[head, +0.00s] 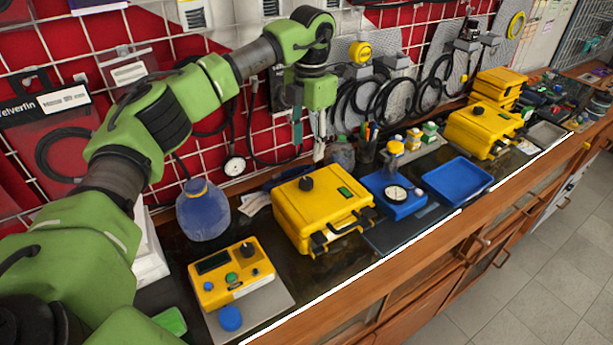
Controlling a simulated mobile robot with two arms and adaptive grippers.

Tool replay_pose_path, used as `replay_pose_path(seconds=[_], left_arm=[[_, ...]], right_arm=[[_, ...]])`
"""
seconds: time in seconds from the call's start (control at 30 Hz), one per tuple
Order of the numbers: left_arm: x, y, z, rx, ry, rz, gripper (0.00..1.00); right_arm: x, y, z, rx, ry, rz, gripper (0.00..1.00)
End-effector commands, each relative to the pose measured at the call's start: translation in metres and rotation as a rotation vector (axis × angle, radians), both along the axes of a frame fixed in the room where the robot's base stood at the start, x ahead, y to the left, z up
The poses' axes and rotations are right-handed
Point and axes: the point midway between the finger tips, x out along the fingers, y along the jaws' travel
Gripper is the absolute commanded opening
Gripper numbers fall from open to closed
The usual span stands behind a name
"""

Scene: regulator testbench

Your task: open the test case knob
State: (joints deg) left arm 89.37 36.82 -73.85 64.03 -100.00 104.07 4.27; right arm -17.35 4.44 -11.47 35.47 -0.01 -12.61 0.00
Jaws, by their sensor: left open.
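A yellow case (322,222) with black latches and a front handle sits closed on the bench in the middle of the head view. A round black knob (306,184) stands on its lid, with a small green label beside it. My left arm reaches across from the left, and its gripper (318,157) points down. It shows just above and right of the knob in the picture, apart from it, seemingly toward the wall side of the case. The gripper is open and empty; its fingers look small and close together. My right gripper is out of view.
A yellow control box (228,279) and a blue jug (203,212) stand left of the case. A blue gauge block (393,197) and blue tray (457,184) lie right. More yellow cases (481,130) stand farther right. A wire grid wall with hanging hoses rises behind.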

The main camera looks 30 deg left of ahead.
Motion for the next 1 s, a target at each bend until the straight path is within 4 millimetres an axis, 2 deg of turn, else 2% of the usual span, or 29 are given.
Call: replay_pose_path(seconds=[0.3, 0.5, 0.7, 0.97, 1.0], left_arm=[[0.000, 0.003, -0.066, 0.001, 0.005, 0.000, 0.43], [0.000, 0.003, -0.097, 0.001, 0.004, -0.001, 0.43], [0.001, 0.004, -0.111, 0.000, 0.001, -0.001, 0.43], [0.001, 0.004, -0.113, 0.000, 0.001, -0.001, 0.43], [0.001, 0.004, -0.113, 0.000, 0.001, -0.001, 0.35]], right_arm=[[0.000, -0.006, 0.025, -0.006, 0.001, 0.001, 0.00], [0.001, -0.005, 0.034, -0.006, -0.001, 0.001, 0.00], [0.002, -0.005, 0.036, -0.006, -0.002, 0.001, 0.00], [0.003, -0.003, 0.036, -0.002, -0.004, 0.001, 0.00], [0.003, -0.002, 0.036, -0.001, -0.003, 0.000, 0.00]])
